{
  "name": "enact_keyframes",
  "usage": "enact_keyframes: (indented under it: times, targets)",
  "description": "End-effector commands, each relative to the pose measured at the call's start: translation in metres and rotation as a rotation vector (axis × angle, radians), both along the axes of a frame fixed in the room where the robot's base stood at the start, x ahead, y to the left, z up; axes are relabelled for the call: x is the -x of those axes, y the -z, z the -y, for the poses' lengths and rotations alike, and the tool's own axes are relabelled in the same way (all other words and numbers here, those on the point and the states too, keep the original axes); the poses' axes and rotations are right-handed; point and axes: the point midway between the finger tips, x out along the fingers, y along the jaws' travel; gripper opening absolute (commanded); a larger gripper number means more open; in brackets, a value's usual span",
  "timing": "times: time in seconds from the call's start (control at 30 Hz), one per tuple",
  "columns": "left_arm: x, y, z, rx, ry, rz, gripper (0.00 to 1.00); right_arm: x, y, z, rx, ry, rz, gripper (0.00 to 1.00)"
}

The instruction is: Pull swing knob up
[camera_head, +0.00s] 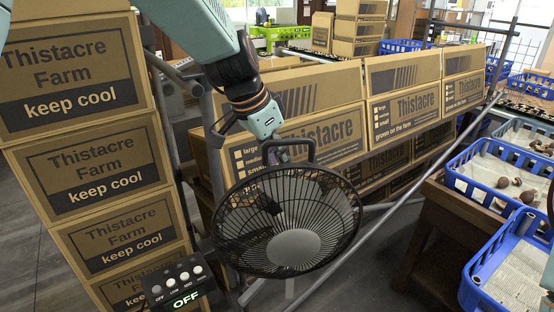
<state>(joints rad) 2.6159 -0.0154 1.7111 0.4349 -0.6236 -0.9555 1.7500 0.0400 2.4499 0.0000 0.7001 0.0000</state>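A black caged fan (288,222) with a grey hub faces me in the middle of the view. A dark loop handle (311,150) rises from its top. The swing knob cannot be made out; the cage and my gripper may hide it. My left arm comes down from the upper left, and its gripper (274,154) is at the top of the fan, beside the loop handle. Its fingertips are small and dark against the fan, so I cannot tell whether they are open or touching anything. My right gripper is not clearly visible; only bits of the arm show at the right edge.
A control box (180,284) with white buttons and a lit OFF sign stands at the lower left. Stacked cardboard boxes (112,180) stand left, with a row of boxes (405,107) behind the fan. Metal rails cross behind it. Blue crates (478,190) with mushrooms are at right.

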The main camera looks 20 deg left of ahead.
Motion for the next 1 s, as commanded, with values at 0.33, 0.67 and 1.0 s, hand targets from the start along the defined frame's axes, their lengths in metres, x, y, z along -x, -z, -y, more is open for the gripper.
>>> enact_keyframes:
  times: [0.33,0.67,1.0]
  targets:
    - [0.002,0.003,0.0,0.0,0.0,-0.007,0.49,0.0,0.0,0.0,0.0,0.0,0.0,0.4]
    - [0.009,-0.021,-0.006,0.002,0.0,-0.004,0.49,0.0,0.0,0.0,0.0,0.0,0.0,0.4]
    - [0.029,-0.084,-0.022,0.002,0.0,-0.004,0.49,0.0,0.0,0.0,0.0,0.0,0.0,0.4]
